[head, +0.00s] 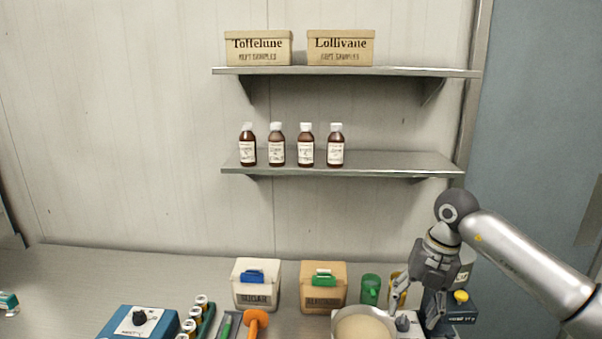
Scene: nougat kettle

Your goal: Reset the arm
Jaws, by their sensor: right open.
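My right arm comes in from the right edge, and its gripper (418,314) points down above the right part of the counter. The gripper's fingers are apart, with nothing seen between them. It is beside the pale round pan (362,325), at the pan's right side; I cannot tell whether it touches the pan. The gripper partly hides a yellow object (397,284) and a dark box with a yellow knob (461,296). My left gripper is not in the head view.
The counter (90,270) holds a white bin (256,290), a tan bin (323,293), a green cup (371,289), a blue device (138,325), several small jars and an orange tool (255,321). Two wall shelves hold boxes (258,49) and brown bottles (277,147). The counter's left is mostly clear.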

